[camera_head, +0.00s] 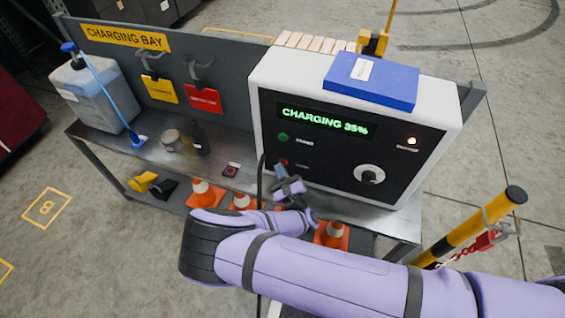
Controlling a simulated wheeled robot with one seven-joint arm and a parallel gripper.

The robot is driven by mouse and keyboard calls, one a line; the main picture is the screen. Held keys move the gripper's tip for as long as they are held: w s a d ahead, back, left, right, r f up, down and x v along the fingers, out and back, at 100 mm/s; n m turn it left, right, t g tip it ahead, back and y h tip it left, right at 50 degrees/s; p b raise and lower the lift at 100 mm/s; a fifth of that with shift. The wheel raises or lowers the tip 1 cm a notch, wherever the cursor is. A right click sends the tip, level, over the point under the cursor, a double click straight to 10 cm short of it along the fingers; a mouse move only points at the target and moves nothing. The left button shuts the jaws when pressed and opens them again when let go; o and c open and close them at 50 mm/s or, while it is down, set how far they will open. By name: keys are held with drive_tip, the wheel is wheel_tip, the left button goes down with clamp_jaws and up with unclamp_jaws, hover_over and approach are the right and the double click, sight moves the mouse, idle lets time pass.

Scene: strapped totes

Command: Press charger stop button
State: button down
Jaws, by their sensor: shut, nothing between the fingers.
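The charger (240,90) is not hidden: its white case (440,105) stands on the metal bench with a dark front panel. Its green display (324,120) reads "CHARGING 35%". A green button (283,137) sits at the panel's left, and a red button (283,162) lies below it, its label too small to read. My gripper (281,172) is shut and empty, close to the red button at the panel's lower left. I cannot tell whether it touches the button.
A blue box (372,80) lies on top of the charger. A jug (95,97), a tin (172,140) and a dark bottle (199,138) stand on the bench (150,165). A black cable (260,185) hangs beside my gripper. A yellow-black post (480,225) stands at right.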

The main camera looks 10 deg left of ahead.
drive_tip(key=shift+w, duration=0.35)
idle(0.5)
idle(0.3)
drive_tip(key=shift+s, duration=0.8)
drive_tip(key=shift+s, duration=0.1)
drive_tip(key=s, duration=0.4)
drive_tip(key=shift+s+a, duration=0.25)
drive_tip(key=shift+s, duration=0.1)
